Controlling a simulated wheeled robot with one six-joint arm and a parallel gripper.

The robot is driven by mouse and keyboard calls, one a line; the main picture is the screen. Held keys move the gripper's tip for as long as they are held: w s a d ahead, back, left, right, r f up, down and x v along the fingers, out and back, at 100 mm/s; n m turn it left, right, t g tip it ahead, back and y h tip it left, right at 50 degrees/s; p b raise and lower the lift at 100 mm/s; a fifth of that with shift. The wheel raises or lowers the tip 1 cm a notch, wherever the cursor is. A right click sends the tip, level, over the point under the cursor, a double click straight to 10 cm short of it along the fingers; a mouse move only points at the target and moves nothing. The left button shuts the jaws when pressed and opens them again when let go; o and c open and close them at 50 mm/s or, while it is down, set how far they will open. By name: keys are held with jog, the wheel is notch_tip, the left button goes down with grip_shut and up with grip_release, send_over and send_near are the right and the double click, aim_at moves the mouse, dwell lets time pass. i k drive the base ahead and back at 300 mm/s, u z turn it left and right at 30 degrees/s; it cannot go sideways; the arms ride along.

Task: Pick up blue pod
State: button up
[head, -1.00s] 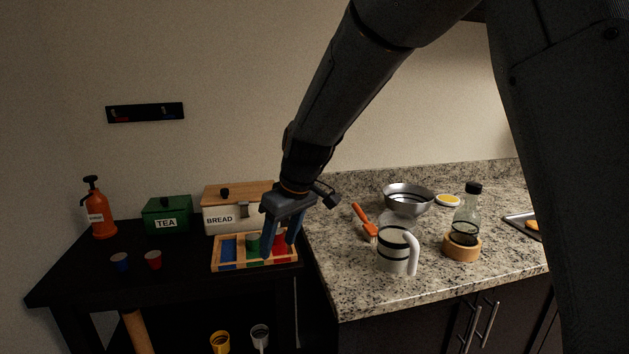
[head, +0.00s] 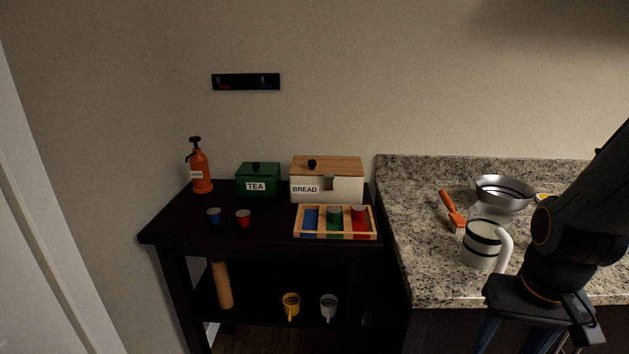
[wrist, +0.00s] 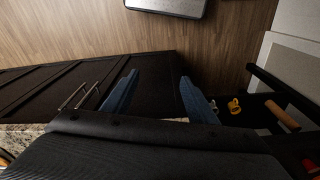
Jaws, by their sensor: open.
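The blue pod (head: 214,215) is a small cup-shaped capsule standing on the dark table at its left part, left of a red pod (head: 243,217). My gripper (head: 518,348) is at the lower right of the head view, in front of the counter and far to the right of the blue pod. In the wrist view my two blue fingers (wrist: 160,95) are spread apart with nothing between them. The blue pod is not visible in the wrist view.
Behind stand an orange bottle (head: 201,173), a green tea box (head: 258,180) and a bread box (head: 326,184). A striped pitcher (head: 481,246) stands on the counter. The table front is clear.

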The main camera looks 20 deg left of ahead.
aim_at(214, 214)
jog(key=u, duration=1.55)
jog(key=i, duration=0.9)
jog(key=u, duration=0.1)
